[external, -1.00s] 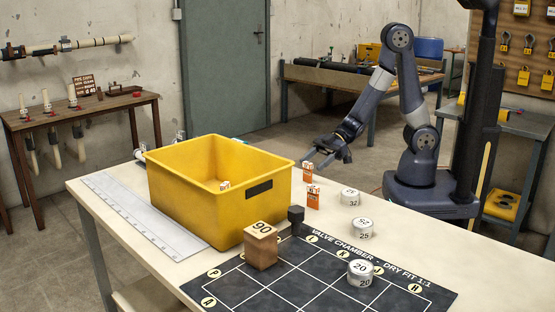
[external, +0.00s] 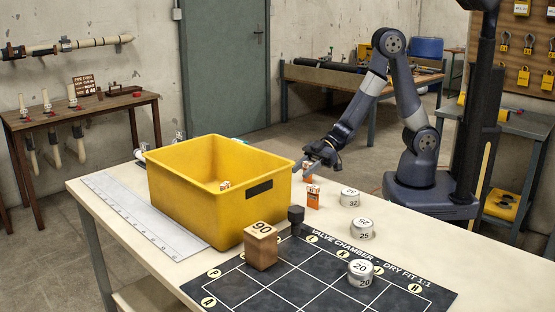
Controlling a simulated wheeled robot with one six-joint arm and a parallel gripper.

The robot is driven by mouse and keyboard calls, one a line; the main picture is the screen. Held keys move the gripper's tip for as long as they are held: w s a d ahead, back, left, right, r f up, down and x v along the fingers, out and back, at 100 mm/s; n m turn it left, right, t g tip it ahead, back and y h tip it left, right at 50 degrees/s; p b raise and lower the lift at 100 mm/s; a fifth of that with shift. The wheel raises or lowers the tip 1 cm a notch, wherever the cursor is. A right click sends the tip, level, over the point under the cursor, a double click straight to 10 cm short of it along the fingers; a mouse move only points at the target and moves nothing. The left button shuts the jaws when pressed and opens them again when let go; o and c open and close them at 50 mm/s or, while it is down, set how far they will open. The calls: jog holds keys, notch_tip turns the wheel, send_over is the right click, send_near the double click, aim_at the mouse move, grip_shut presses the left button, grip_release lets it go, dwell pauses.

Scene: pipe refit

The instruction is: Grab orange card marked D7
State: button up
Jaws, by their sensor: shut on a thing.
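Two small orange cards with white tops stand on the table to the right of the yellow bin. My gripper (external: 304,166) is at the farther orange card (external: 308,179), shut on it and covering its upper part. The nearer orange card (external: 313,197) stands free just in front of it. The marks on both cards are too small to read, so I cannot tell which is D7.
The yellow bin (external: 210,205) stands close to the left of my gripper, with a small orange-and-white piece (external: 225,185) inside. White round caps (external: 350,197) stand to the right. A wooden block (external: 261,248) and black peg (external: 296,220) are by the dark mat (external: 310,290).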

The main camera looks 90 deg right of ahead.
jog(key=c, duration=0.3)
